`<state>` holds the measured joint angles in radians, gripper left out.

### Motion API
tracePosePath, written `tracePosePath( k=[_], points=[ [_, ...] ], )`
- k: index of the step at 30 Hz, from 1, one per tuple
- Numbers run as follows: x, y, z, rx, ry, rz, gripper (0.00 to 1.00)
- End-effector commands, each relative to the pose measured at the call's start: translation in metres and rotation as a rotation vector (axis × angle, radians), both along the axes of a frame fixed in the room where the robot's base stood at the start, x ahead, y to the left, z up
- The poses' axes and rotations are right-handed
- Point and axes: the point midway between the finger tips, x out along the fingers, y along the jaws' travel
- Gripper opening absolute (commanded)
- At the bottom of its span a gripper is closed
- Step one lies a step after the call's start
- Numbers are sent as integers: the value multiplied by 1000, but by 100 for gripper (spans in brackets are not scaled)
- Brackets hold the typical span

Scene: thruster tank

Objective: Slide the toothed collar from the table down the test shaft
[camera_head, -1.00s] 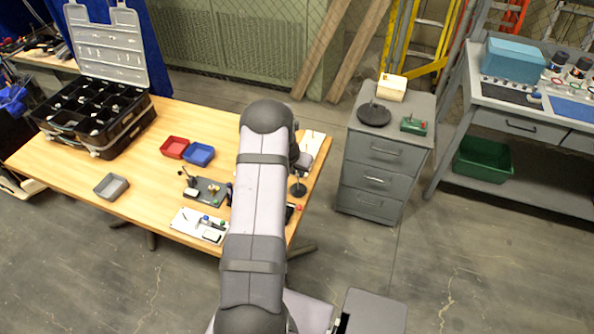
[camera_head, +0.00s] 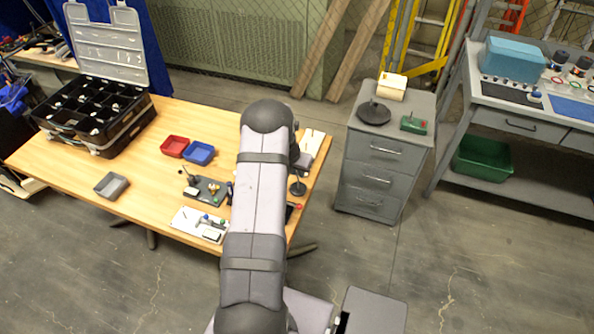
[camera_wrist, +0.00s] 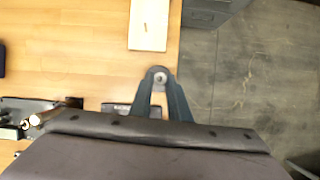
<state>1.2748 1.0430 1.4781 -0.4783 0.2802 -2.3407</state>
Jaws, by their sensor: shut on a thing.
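My gripper (camera_wrist: 160,88) is shut on a small grey ring-like piece, which I take for the toothed collar (camera_wrist: 160,74). The collar is at the fingertips, near the table's right edge; its teeth are too small to make out. In the head view my own arm mostly hides the gripper, and I cannot pick out the collar there. A dark board (camera_head: 210,187) with a thin upright post (camera_head: 184,174) stands left of my arm; I cannot tell for certain that this is the test shaft. A metallic rod (camera_wrist: 46,114) shows at lower left in the wrist view.
Red (camera_head: 174,146) and blue (camera_head: 199,152) trays, a grey tray (camera_head: 111,185) and a large black case (camera_head: 95,118) stand on the wooden table (camera_head: 145,180). A white board (camera_head: 192,222) lies at the front. A pale sheet (camera_wrist: 149,22) lies above the gripper.

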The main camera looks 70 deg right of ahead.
Motion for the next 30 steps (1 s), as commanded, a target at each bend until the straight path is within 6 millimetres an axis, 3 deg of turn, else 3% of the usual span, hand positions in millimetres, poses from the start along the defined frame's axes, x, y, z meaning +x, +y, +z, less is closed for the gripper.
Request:
tracePosePath(
  k=[30],
  points=[
    [0,0,-14,0,0,0,0]
  ],
)
